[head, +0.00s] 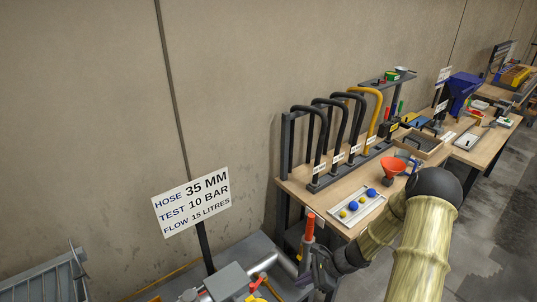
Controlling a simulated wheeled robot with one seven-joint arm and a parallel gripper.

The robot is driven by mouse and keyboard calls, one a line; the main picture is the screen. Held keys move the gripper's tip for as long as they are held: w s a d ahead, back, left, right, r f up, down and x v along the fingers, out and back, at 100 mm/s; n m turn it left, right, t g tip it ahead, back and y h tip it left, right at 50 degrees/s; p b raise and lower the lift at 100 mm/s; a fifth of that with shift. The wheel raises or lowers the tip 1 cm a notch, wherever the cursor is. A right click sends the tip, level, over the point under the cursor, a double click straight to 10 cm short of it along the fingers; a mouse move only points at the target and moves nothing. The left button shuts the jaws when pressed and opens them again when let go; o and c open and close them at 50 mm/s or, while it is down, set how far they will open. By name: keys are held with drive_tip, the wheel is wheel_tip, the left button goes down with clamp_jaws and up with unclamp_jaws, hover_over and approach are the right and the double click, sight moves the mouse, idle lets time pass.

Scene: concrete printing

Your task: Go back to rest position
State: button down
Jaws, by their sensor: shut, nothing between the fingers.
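My arm reaches in from the lower right, and its dark wrist ends in my gripper (316,270) at the lower middle. My gripper is shut and looks empty, though its fingertips are small and dark in this view. It is close beside an upright red-orange handle (309,228); I cannot tell whether they touch. Below and left of it are a grey block (227,281) and pipe fittings with red and yellow parts on a grey bench (250,250).
A sign (192,202) reads hose 35 mm, test 10 bar, flow 15 litres. A wooden table right of it holds black hoses (340,130), a yellow hose (376,115), an orange funnel (393,168) and a tray of balls (373,200). More tables stand behind. Open floor (500,220) lies right.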

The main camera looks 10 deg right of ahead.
drive_tip(key=s+r+n+h, duration=0.4)
drive_tip(key=s+r+n, duration=0.1)
drive_tip(key=r+n, duration=0.5)
drive_tip(key=s+a+r+n+t+h, duration=0.1)
drive_tip(key=s+r+n+h, duration=0.3)
drive_tip(key=r+n, duration=0.5)
wheel_tip(320, 180, up, 4)
drive_tip(key=shift+s+f+n+h, duration=0.15)
drive_tip(key=shift+s+n+h, duration=0.25)
drive_tip(key=shift+s, duration=0.75)
drive_tip(key=shift+w, duration=0.15)
drive_tip(key=shift+a, duration=0.15)
